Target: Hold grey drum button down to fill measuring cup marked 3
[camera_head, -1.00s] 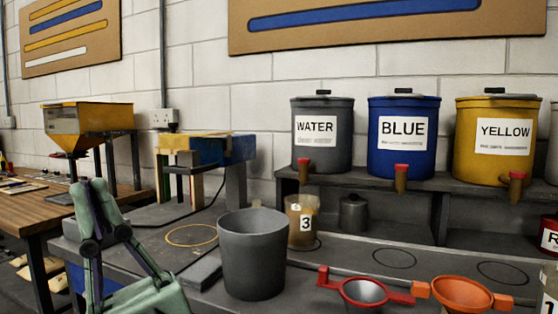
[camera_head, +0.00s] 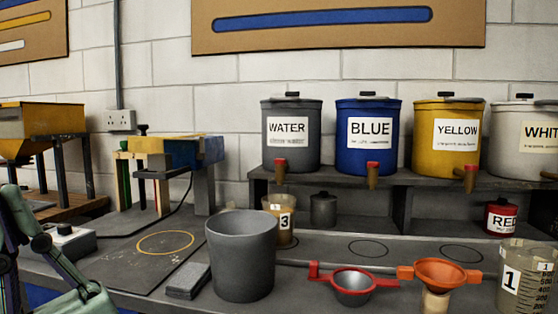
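The grey drum (camera_head: 291,152) labelled WATER stands on the shelf. Its spout carries a small red button (camera_head: 280,162) on top. The measuring cup marked 3 (camera_head: 279,217) stands upright on the bench below this spout, partly behind a large grey bucket (camera_head: 241,262). Some brownish content shows in the cup, but I cannot read its level. No stream from the spout is visible. My gripper (camera_head: 10,196) is at the lower left, cut by the picture edge, far from the drum. Its fingers look closed together with nothing visible between them.
Blue (camera_head: 367,152), yellow (camera_head: 444,145) and white (camera_head: 520,150) drums share the shelf (camera_head: 335,181). A red-handled strainer (camera_head: 352,284), an orange funnel (camera_head: 441,271) and a cup marked 1 (camera_head: 526,278) line the bench front. A grey block (camera_head: 188,280) lies left of the bucket.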

